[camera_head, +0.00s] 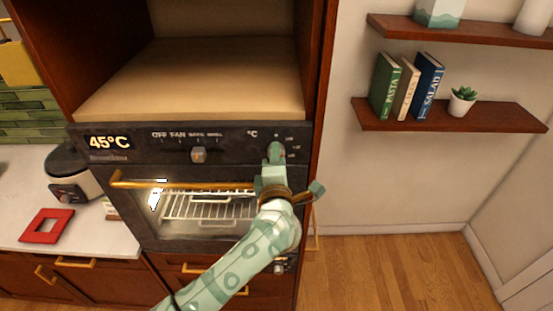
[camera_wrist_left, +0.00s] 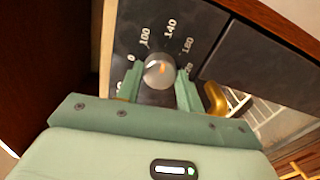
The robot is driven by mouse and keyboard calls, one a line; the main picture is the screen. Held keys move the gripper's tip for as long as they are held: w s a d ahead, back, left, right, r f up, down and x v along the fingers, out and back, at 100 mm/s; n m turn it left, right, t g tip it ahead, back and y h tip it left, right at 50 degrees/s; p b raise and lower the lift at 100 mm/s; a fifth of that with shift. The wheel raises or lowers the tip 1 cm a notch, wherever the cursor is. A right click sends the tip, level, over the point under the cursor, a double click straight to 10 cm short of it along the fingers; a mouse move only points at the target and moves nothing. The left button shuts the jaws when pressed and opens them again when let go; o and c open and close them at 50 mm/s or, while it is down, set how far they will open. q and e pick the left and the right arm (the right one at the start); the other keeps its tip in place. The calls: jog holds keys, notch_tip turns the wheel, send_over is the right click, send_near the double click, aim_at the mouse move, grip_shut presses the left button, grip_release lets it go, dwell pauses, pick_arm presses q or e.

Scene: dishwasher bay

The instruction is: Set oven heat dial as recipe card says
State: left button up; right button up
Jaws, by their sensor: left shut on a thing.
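The oven heat dial (camera_wrist_left: 158,72) is a round grey knob with an orange mark on the dark control panel (camera_wrist_left: 125,35). Numbers around it include 100, 140 and 180; the mark's exact setting is hard to tell. My left gripper (camera_head: 275,155) is shut on the dial, with one green finger on each side in the left wrist view (camera_wrist_left: 159,84). In the head view the gripper hides most of the dial. The oven display (camera_head: 109,142) reads 45°C. No readable recipe card shows. My right gripper is out of view.
The mode slider (camera_head: 198,155) sits left of the dial. The brass oven handle (camera_head: 180,184) runs just below the panel. A rice cooker (camera_head: 72,178) and a red frame (camera_head: 47,226) are on the left counter. Shelves with books (camera_head: 405,88) hang on the right.

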pick_arm(q)
jog(key=o, duration=1)
jog(key=shift+w, duration=0.1)
jog(key=s+b, duration=0.2)
jog(key=s, duration=1)
